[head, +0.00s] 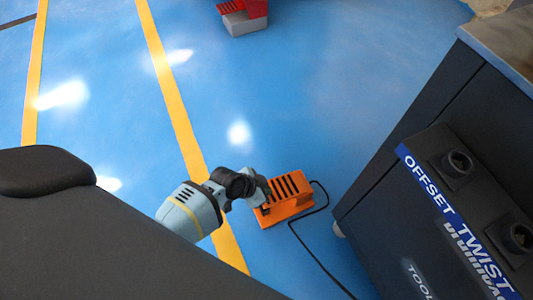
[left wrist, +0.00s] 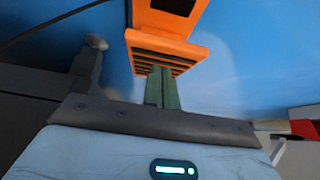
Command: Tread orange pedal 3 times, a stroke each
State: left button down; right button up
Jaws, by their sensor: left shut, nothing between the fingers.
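The orange pedal (head: 290,190) is on the blue floor, with a dark slotted tread on top and a black cable coming from it. It also shows in the left wrist view (left wrist: 165,40), at the top, with its slotted face toward the camera. My left gripper (head: 262,192) is shut and empty, its tips over the pedal's left end in the head view. In the left wrist view the closed fingers (left wrist: 162,88) point at the slotted tread. I cannot tell whether they touch it. My right gripper is not in view.
A dark machine cabinet (head: 400,190) labelled OFFSET TWIST stands right of the pedal. The black cable (head: 313,255) runs along the floor beside it. A red and grey pedal-like object (head: 243,18) lies farther off. Yellow floor lines (head: 172,95) cross open blue floor at left.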

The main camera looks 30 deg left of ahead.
pick_arm(q)
jog(key=shift+f, duration=0.25)
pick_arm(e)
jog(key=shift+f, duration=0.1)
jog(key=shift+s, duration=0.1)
